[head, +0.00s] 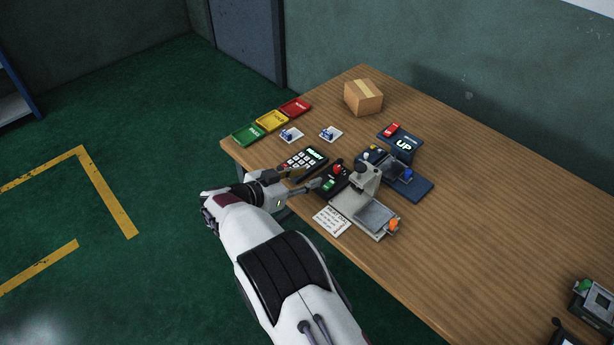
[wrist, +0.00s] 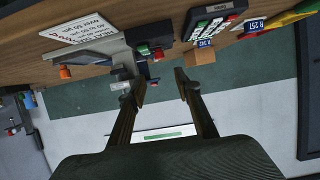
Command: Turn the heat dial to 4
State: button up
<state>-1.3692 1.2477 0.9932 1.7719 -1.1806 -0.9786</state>
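A grey press-like machine (head: 345,205) with a flat plate stands at the table's near edge. An orange knob (head: 394,223) sits at its right corner; the knob also shows at the left of the wrist view (wrist: 65,72). I cannot tell for sure that this knob is the heat dial, and no numbers on it can be read. A white printed card (head: 331,220) lies beside the machine; its text is too small to read fully. My gripper (head: 309,180) is open and empty, left of the machine, by a black control box (head: 331,182) with red and green controls.
A black keypad (head: 303,162) lies behind my gripper. A blue device (head: 408,185) stands behind the machine, near a display reading UP (head: 404,146). Green, yellow and red trays (head: 272,121) and a cardboard box (head: 363,97) are farther back. The table's right middle is clear.

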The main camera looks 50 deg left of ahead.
jog(key=shift+m+h, duration=0.5)
jog(key=shift+m, duration=0.1)
jog(key=w+d, duration=0.1)
jog(key=w, duration=0.1)
jog(key=w+d+r, duration=0.1)
jog(key=w, duration=0.1)
jog(key=w+r, duration=0.1)
jog(key=w, duration=0.1)
jog(key=shift+d+r, duration=0.1)
jog(key=shift+d, duration=0.3)
jog(key=w+a+r+n+t+y, duration=0.25)
jog(key=w+a+r+y, duration=0.5)
jog(key=w+r, duration=0.4)
jog(key=s+a+r+n+g+y, duration=0.2)
jog(key=a+r+n+g+y, duration=0.1)
jog(key=a+n+g+y, duration=0.3)
jog(key=s+d+f+g+h, duration=0.5)
jog(key=d+f+g+h, duration=0.2)
jog(key=d+f, duration=0.6)
jog(key=shift+s+d+h, duration=0.2)
jog(key=shift+d+h, duration=0.1)
jog(key=shift+h, duration=0.95)
jog(key=shift+a+f+n, duration=0.1)
jog(key=shift+f+n, duration=0.15)
